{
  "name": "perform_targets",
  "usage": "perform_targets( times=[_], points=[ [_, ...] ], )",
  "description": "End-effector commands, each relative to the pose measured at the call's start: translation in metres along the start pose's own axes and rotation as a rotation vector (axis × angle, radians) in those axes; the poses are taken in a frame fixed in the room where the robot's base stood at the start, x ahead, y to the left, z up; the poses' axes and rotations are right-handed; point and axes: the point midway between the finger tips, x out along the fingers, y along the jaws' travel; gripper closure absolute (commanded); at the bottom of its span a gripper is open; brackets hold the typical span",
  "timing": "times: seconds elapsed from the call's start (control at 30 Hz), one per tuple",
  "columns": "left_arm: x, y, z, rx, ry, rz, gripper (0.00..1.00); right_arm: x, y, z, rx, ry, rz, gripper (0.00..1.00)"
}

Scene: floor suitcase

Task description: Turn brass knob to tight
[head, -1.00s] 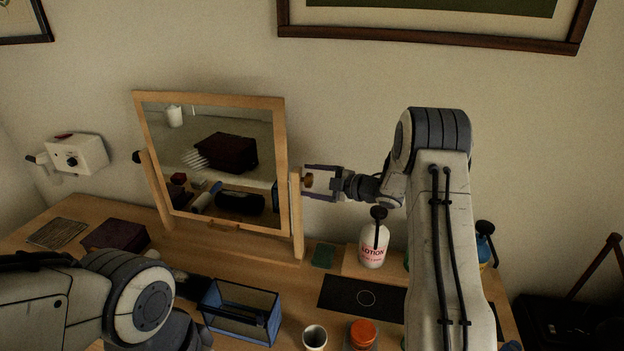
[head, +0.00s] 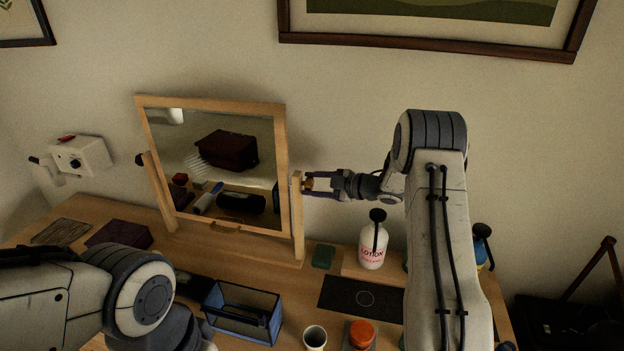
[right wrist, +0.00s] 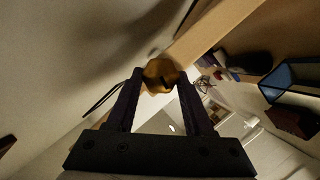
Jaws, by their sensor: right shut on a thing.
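The brass knob (head: 308,184) sits on the right post of the wooden mirror stand (head: 297,225). In the right wrist view the knob (right wrist: 160,76) shows as a gold, lobed shape between the fingertips, with a dark mark on its face. My right gripper (head: 311,184) reaches in from the right and is shut on the knob; it also fills the middle of the right wrist view (right wrist: 160,88). The framed mirror (head: 215,165) hangs between the two posts. My left arm is at the lower left; its gripper's fingers cannot be made out.
A lotion bottle (head: 371,248) stands below my right gripper. A blue-framed open box (head: 243,312), a cup (head: 314,338) and an orange-lidded jar (head: 361,335) stand near the front. A dark mat (head: 350,297) lies flat. The wall is close behind.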

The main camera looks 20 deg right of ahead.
Motion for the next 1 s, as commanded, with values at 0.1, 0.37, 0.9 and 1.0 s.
perform_targets(
  times=[0.1, 0.37, 0.9, 1.0],
  points=[
    [-0.022, 0.002, -0.001, 0.002, 0.0, 0.0, 0.5, -0.002, 0.005, -0.003, 0.1, -0.002, -0.043, 1.0],
    [-0.051, 0.004, -0.003, 0.001, 0.0, 0.0, 0.5, -0.002, 0.007, -0.001, 0.327, -0.003, -0.137, 1.0],
    [-0.069, 0.005, -0.004, -0.002, 0.0, 0.0, 0.5, 0.001, 0.007, 0.005, 0.796, -0.001, -0.331, 1.0],
    [-0.065, 0.005, -0.004, -0.002, 0.0, 0.0, 0.5, 0.002, 0.006, 0.006, 0.878, -0.001, -0.365, 1.0]
  ],
)
